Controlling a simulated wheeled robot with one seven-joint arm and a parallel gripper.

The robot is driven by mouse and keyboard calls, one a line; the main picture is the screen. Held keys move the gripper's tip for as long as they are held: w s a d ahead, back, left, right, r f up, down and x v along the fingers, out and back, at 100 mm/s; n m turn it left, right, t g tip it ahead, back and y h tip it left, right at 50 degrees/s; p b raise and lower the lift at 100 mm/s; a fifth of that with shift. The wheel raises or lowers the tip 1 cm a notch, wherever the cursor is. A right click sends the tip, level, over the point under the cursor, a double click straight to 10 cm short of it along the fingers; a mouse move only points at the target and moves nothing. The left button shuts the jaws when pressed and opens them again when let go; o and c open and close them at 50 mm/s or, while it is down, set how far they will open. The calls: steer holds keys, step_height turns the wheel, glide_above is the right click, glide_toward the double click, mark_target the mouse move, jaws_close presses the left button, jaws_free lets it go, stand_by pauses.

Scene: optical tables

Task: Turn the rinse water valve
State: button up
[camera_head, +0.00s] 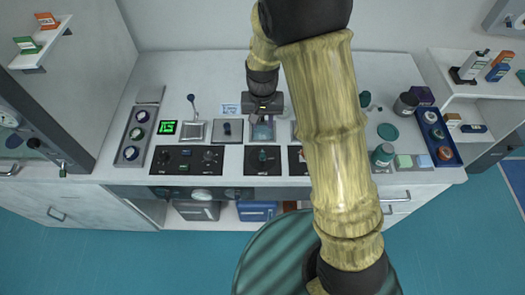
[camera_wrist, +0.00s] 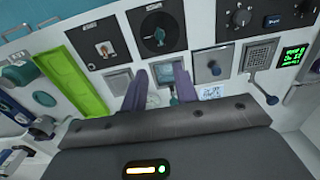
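A dark square panel with a teal valve handle (camera_wrist: 159,37) lies ahead of my gripper in the wrist view. In the head view the same handle (camera_head: 263,156) is on the middle panel, just nearer the front edge than my gripper. Its label is too small to read, so I cannot tell for certain that it is the rinse water valve. My gripper (camera_wrist: 160,77) shows two purple fingers set apart, with no object clearly held. In the head view my gripper (camera_head: 262,120) hangs over a grey-framed teal fitting on the counter, partly hiding it.
A second dark panel with a light-coloured lever (camera_wrist: 104,49) sits beside the handle's panel. A green tray (camera_wrist: 70,82) lies beyond it. A control panel with knobs (camera_head: 187,160) is at left, beside a joystick (camera_head: 192,106). A blue tray (camera_head: 437,137) is at right.

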step_height(320, 180, down, 17)
steer(key=p, duration=0.4)
steer(key=shift+f, duration=0.2)
stand_by(0.3)
jaws_close()
